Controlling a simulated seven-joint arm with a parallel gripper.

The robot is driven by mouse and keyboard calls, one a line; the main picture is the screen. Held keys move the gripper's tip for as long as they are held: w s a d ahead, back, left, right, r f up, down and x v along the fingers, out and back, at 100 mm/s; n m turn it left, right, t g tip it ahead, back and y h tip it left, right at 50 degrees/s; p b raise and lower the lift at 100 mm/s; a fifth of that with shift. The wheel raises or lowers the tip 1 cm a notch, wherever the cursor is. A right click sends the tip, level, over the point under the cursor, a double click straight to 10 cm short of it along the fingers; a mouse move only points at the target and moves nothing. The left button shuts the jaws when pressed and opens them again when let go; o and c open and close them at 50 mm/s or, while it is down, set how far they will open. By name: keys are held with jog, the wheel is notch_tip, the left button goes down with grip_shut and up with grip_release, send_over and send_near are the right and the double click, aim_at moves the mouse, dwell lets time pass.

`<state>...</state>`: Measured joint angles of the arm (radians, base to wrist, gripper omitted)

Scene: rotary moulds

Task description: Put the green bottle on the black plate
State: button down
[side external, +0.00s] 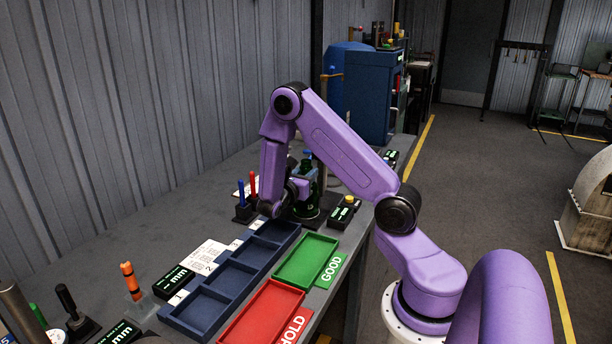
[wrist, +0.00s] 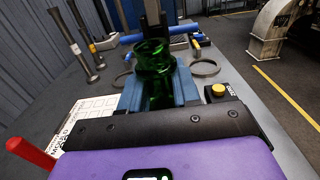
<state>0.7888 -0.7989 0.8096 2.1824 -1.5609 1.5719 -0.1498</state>
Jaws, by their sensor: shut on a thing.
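In the wrist view the green bottle (wrist: 155,90) is between the two blue fingers of my gripper (wrist: 158,98), which is shut on it. The bottle is translucent and its open mouth shows. In the side view my gripper (side external: 303,188) is low over the far part of the bench, and the dark green bottle is mostly hidden by the arm and fingers. A dark round base (side external: 308,218) shows below the gripper; I cannot tell whether it is the black plate or whether the bottle touches it.
A blue compartment tray (side external: 236,278), a green tray (side external: 305,260) and a red tray (side external: 262,314) lie in front. Red and blue pens (side external: 246,190) stand left of my gripper. A box with a yellow button (side external: 345,208) is at right. A blue cabinet (side external: 368,95) stands behind.

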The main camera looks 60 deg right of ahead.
jog(key=shift+f, duration=0.25)
jog(key=c, duration=0.8)
grip_release()
jog(key=shift+r, duration=0.1)
jog(key=a, duration=1.1)
jog(key=s+a+r+m+y, duration=0.1)
jog(key=s+a+m+y, duration=0.1)
jog(key=s+a+y, duration=0.7)
jog(key=s+a+r+m+y, duration=0.2)
jog(key=s+a+m+y, duration=0.1)
jog(key=s+a+y, duration=0.6)
jog(key=s+a, duration=0.4)
jog(key=a, duration=0.1)
jog(key=shift+s+a+r, duration=0.2)
jog(key=shift+s+r, duration=0.05)
jog(key=shift+s, duration=0.1)
